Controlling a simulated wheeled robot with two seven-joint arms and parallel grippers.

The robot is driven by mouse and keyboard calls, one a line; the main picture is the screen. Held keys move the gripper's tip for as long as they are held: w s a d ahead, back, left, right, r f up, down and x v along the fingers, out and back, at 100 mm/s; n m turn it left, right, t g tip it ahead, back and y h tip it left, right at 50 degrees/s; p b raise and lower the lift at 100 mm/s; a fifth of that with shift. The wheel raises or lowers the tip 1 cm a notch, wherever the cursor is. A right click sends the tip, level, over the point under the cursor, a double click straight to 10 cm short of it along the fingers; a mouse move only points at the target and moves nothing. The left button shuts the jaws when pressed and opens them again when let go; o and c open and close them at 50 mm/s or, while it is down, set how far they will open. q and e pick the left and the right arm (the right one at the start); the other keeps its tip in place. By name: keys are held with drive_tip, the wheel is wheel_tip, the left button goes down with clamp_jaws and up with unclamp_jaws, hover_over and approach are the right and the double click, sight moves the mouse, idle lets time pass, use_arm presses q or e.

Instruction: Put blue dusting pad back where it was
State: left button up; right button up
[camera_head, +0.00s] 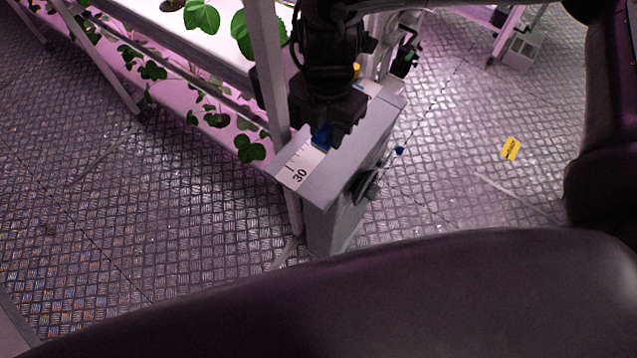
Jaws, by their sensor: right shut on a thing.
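The blue dusting pad (322,134) shows as a small blue patch between the fingers of my right gripper (328,136). My right gripper is shut on it and points down over the top of a grey cabinet (368,133) at the end of the rack. The pad is just beside the white label marked 30 (300,166). The gripper hides most of the pad, and I cannot tell whether the pad touches the cabinet top. My left gripper is not in view.
A rack post (266,75) stands close left of my right gripper. Plants (250,150) hang along the rack (190,50). A dark round fitting (367,187) with a blue-tipped rod (399,151) sticks out of the cabinet's right side. A yellow tag (511,148) lies on open metal floor.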

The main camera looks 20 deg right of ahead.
sight(326, 186)
drive_tip(key=f, duration=1.8)
drive_tip(key=shift+w+d+f, duration=0.2)
drive_tip(key=shift+d, duration=0.05)
drive_tip(key=shift+f, duration=0.1)
drive_tip(key=o, duration=1)
drive_tip(key=shift+c, duration=0.2)
wheel_tip(326, 186, up, 12)
